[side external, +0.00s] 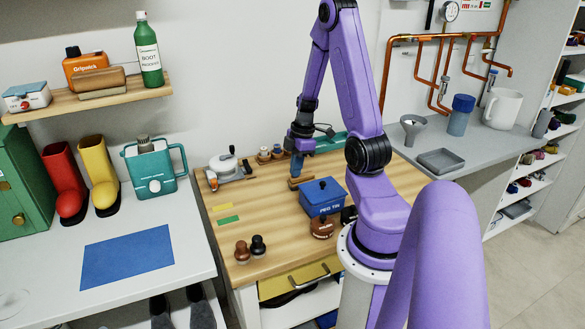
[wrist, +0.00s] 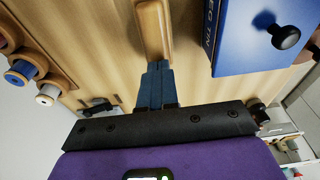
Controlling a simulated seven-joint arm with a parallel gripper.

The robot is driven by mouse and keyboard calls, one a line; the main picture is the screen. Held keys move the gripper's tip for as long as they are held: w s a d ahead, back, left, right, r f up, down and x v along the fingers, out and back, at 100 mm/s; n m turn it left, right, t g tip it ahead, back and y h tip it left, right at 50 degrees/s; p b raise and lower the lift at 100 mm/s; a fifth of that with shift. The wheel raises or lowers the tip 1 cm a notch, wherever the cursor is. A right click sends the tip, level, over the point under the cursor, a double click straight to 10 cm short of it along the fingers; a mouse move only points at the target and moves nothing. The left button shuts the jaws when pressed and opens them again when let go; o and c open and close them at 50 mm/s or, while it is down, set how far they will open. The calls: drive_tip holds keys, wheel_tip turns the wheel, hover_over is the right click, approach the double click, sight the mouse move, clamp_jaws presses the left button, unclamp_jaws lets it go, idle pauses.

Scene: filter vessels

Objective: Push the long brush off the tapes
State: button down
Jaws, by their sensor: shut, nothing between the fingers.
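A long wooden piece that looks like the brush (side external: 301,182) lies on the wooden bench, left of the blue tin. In the wrist view the brush (wrist: 153,28) shows as a tan bar running away from my fingertips; I see no bristles. A yellow tape (side external: 223,207) and a green tape (side external: 228,220) lie flat near the bench's left edge, with nothing on them and apart from the brush. My gripper (side external: 297,172) is shut and empty, low over the bench. In the wrist view my gripper (wrist: 158,66) is at the brush's near end; I cannot tell whether they touch.
The blue peg tin (side external: 322,197) stands close to the brush. A grey and white tool (side external: 223,170) and thread spools (side external: 270,153) stand at the back. Two small dark-knobbed items (side external: 250,248) stand at the front left. The bench between tapes and brush is clear.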

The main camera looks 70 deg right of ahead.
drive_tip(key=shift+w+r, duration=0.1)
drive_tip(key=shift+r, duration=0.1)
drive_tip(key=shift+s+d, duration=0.15)
drive_tip(key=shift+s, duration=0.15)
drive_tip(key=s+d, duration=0.8)
drive_tip(key=shift+d+r, duration=0.1)
drive_tip(key=shift+d, duration=0.1)
drive_tip(key=shift+n+g, duration=0.4)
drive_tip(key=shift+n, duration=0.1)
drive_tip(key=w+a+r, duration=0.1)
drive_tip(key=w+a, duration=0.2)
drive_tip(key=w+a+r, duration=0.1)
drive_tip(key=w+a, duration=0.2)
drive_tip(key=w+a+r, duration=0.1)
drive_tip(key=w+a, duration=0.2)
drive_tip(key=a, duration=0.1)
drive_tip(key=shift+w+r, duration=0.1)
drive_tip(key=shift+r, duration=0.25)
drive_tip(key=s+a+r+n+g, duration=0.1)
drive_tip(key=a+r, duration=0.2)
drive_tip(key=a, duration=0.9)
drive_tip(key=a+r+n, duration=0.1)
drive_tip(key=a+r, duration=0.2)
drive_tip(key=a, duration=0.9)
drive_tip(key=s+a+r+h, duration=0.1)
drive_tip(key=s+a+r, duration=0.2)
drive_tip(key=s+a, duration=0.4)
drive_tip(key=s, duration=0.4)
drive_tip(key=shift+a+t, duration=0.15)
drive_tip(key=shift+t, duration=0.15)
